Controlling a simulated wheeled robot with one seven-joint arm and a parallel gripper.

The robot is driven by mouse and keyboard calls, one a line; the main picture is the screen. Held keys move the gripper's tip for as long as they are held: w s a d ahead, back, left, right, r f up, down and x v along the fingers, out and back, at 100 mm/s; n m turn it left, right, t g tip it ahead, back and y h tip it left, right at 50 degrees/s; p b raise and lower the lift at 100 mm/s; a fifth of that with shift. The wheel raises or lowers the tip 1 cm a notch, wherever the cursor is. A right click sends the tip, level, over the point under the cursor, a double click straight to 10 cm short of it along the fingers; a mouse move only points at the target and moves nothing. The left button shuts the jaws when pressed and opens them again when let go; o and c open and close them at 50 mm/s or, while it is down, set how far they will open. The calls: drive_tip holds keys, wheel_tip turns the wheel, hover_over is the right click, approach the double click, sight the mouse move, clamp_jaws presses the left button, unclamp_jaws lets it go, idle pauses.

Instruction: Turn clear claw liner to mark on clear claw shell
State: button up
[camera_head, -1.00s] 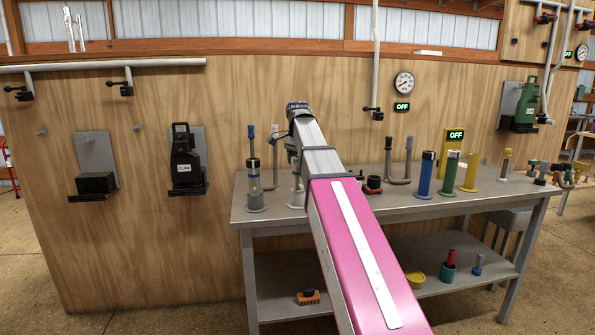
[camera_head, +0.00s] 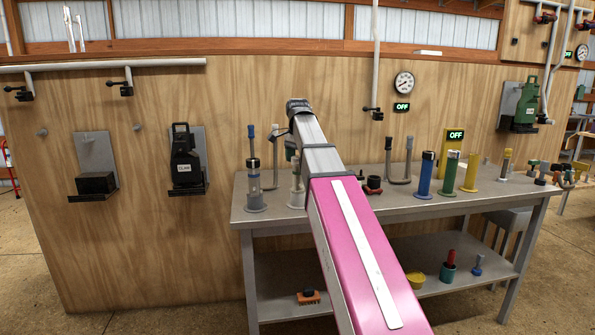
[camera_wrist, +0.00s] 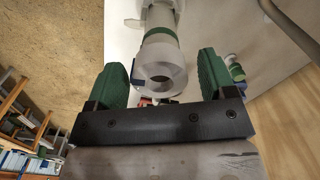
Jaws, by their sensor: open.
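A pale, whitish cylinder with a round open mouth (camera_wrist: 160,72) and a green band stands between my fingers in the wrist view. It looks like the clear claw, but I cannot tell liner from shell or see a mark. My gripper (camera_wrist: 162,62) is open, with one green finger on each side of the cylinder and gaps beside it. In the head view a pale cylinder (camera_head: 297,192) on the bench is partly hidden by my arm.
The grey bench (camera_head: 420,206) also carries blue (camera_head: 425,175), green (camera_head: 448,172) and yellow (camera_head: 471,173) cylinders to the right. A black claw unit (camera_head: 186,160) hangs on the wooden wall at left.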

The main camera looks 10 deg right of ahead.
drive_tip(key=shift+r, duration=1.55)
